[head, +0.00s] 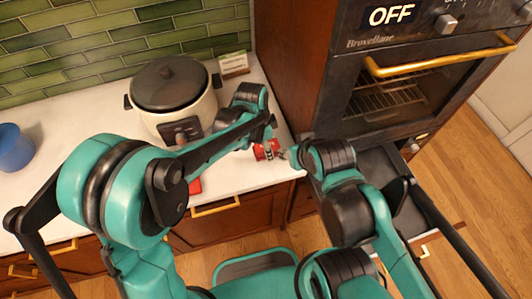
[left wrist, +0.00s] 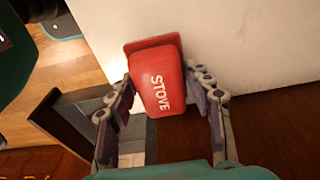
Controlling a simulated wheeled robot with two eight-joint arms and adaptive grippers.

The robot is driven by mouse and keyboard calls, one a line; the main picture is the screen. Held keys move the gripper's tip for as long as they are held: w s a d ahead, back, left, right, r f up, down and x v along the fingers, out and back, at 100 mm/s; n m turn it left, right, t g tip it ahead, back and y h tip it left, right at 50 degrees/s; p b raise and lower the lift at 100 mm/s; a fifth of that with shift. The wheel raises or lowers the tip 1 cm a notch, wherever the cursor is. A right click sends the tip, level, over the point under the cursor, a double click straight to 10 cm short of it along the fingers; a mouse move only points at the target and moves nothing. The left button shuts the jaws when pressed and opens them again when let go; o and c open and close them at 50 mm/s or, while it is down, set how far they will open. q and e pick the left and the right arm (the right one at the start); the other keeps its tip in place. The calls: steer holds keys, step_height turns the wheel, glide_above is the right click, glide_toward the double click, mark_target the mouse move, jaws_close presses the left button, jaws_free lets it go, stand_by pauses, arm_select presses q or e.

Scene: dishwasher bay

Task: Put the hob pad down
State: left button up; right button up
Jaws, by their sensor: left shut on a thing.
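The hob pad is a red block marked STOVE (left wrist: 160,88), and it also shows as a small red shape in the head view (head: 266,150). My left gripper (left wrist: 165,80) is shut on it, with a finger at each side. The pad is by the front edge of the white counter (left wrist: 225,40); I cannot tell whether it touches the top. In the head view my left gripper (head: 268,148) is at the counter's right end, near the oven cabinet. My right gripper (head: 290,154) seems to be close beside it, its fingers too small to read.
A cream cooker with a dark lid (head: 172,100) stands behind on the counter, with a small sign (head: 234,64) beside it. Another red item (head: 195,186) lies near the front edge. The oven (head: 405,95) is at right.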

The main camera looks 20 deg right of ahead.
mark_target(261, 147)
arm_select(q)
steer(key=shift+f+b, duration=0.45)
steer(key=shift+f, duration=1.45)
steer(key=shift+f, duration=0.2)
steer(key=o, duration=1.2)
steer(key=shift+s, duration=0.1)
steer(key=shift+r, duration=0.5)
steer(key=r+p, duration=0.1)
steer(key=r, duration=0.2)
steer(key=a+r+p, duration=0.1)
steer(key=r, duration=0.3)
steer(key=r+p, duration=0.1)
steer(key=r, duration=0.3)
steer(key=shift+a+r, duration=0.2)
steer(key=shift+a, duration=0.2)
